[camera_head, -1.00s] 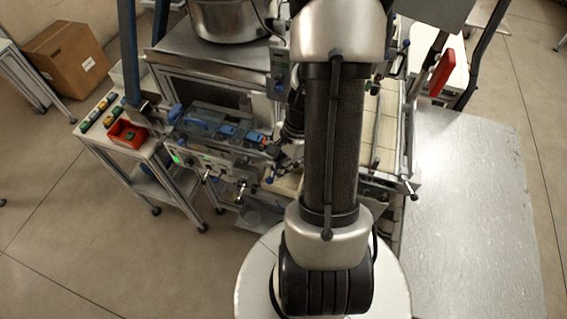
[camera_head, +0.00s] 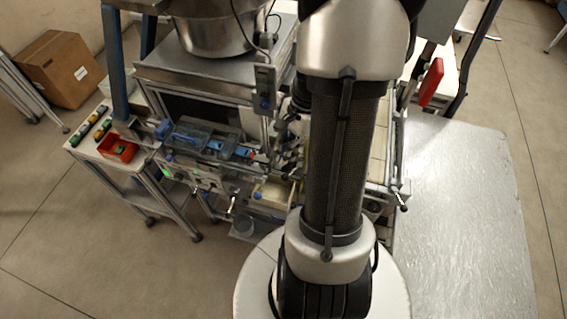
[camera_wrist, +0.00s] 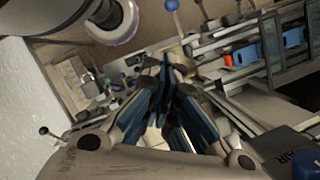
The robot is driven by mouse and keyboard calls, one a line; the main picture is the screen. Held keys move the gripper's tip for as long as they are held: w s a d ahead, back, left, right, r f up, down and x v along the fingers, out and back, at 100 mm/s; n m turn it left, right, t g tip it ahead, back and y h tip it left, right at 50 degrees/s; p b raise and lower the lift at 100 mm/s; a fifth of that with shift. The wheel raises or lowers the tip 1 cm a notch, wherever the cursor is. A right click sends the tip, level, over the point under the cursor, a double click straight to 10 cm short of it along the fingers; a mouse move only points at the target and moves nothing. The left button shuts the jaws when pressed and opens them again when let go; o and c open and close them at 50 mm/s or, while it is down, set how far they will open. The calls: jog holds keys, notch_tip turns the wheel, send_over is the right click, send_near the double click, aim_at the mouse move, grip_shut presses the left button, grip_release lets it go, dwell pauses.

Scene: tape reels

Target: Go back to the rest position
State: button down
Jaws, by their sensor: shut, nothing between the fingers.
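My gripper (camera_wrist: 172,85) shows in the wrist view with its dark blue-grey fingers drawn together at the tips, and I see nothing held between them. In the head view my arm reaches up the middle of the picture over the machine, and its links hide most of the gripper. The machine (camera_head: 205,150) has a front panel with blue parts and knobs. It stands behind and to the left of my arm. In the wrist view its blue and orange parts (camera_wrist: 270,50) are at the upper right, apart from the fingers.
A large metal pot (camera_head: 212,35) stands on the machine's top. A side table (camera_head: 90,145) at the left bears a red bin (camera_head: 117,149). A cardboard box (camera_head: 60,68) lies on the floor at the upper left. A pale metal plate (camera_head: 455,220) lies at the right. Floor at lower left is clear.

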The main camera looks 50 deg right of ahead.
jog(key=shift+s+d+r, duration=0.1)
jog(key=shift+d+r, duration=0.35)
jog(key=shift+r, duration=0.1)
jog(key=shift+a, duration=0.1)
jog(key=w+a+r+n+h+b, duration=0.1)
jog(key=w+a+r+n+b, duration=0.15)
jog(key=a+n+b, duration=0.35)
jog(key=w+a+r+n+h+b, duration=0.1)
jog(key=w+a+n+h+b, duration=0.15)
jog(key=a, duration=0.65)
jog(key=s+a+f+n+t+b, duration=0.4)
jog(key=s+a+n+b, duration=0.3)
jog(key=n+b, duration=0.4)
jog(key=shift+s+a+f+n+b, duration=0.4)
jog(key=shift+s+f+b, duration=0.2)
jog(key=shift+s+f, duration=0.1)
